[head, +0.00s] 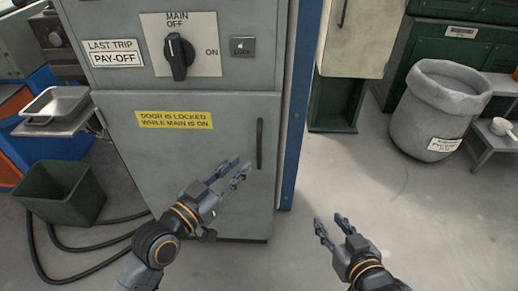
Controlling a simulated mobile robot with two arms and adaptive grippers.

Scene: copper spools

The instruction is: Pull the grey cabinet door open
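The grey cabinet door (205,190) is closed, flush with the cabinet front. It has a dark vertical handle (260,144) near its right edge and a yellow label saying the door is locked while main is on. The rotary main switch (179,57) above it stands upright, in line with OFF. My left gripper (241,166) is in front of the door, just left of and below the handle in the picture, with its fingers apart and nothing between them. Whether it touches the door is unclear. My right gripper (331,221) is open and empty over the floor, right of the cabinet.
A blue post (299,100) stands along the cabinet's right side. A green bin (61,192) and black cables lie on the floor at left. A grey waste bin (440,105) stands at right. The floor between is clear.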

